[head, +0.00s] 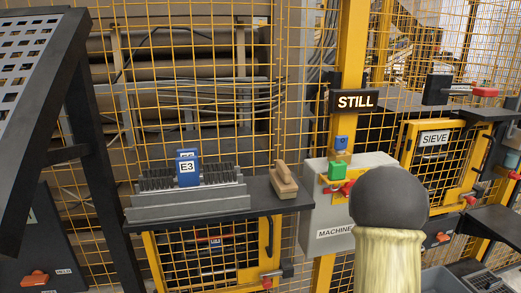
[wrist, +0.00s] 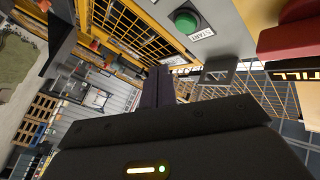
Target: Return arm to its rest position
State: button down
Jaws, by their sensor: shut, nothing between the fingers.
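My gripper (wrist: 165,88) shows in the wrist view as two dark fingers close together beyond the dark wrist housing. It is shut and nothing shows between the fingers. Its fingers are not clearly visible in the head view. In the wrist view a green START button (wrist: 187,20) on a grey box (wrist: 225,15) lies above the fingers, apart from them. I cannot tell the exact distance from the fingers to the box.
A black shelf (head: 262,192) holds a grey comb-like rack (head: 185,204), a blue E3 tag (head: 187,168) and a wooden-handled brush (head: 284,182). The grey machine box (head: 326,217) stands by a yellow post (head: 350,60) with a STILL sign (head: 356,102). Yellow mesh fencing (head: 180,60) stands behind.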

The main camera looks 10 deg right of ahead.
jog(key=s+a+f+n+g+y, duration=0.15)
jog(key=a+f+n+y, duration=0.3)
jog(key=a, duration=0.45)
jog(key=a+f+n+g+y, duration=0.3)
jog(key=a+f+y, duration=0.15)
jog(key=a, duration=0.45)
jog(key=s+a+f+n+g+y, duration=0.35)
jog(key=s+a+n+g, duration=0.45)
jog(key=s+a, duration=0.75)
notch_tip(320, 180, up, 14)
jog(key=s+d+p, duration=0.1)
jog(key=p, duration=1.2)
jog(key=shift+d+r+p, duration=0.2)
jog(key=shift+d+p, duration=0.05)
jog(key=shift+p, duration=0.15)
jog(key=shift+f+t, duration=0.15)
jog(key=shift+t, duration=0.1)
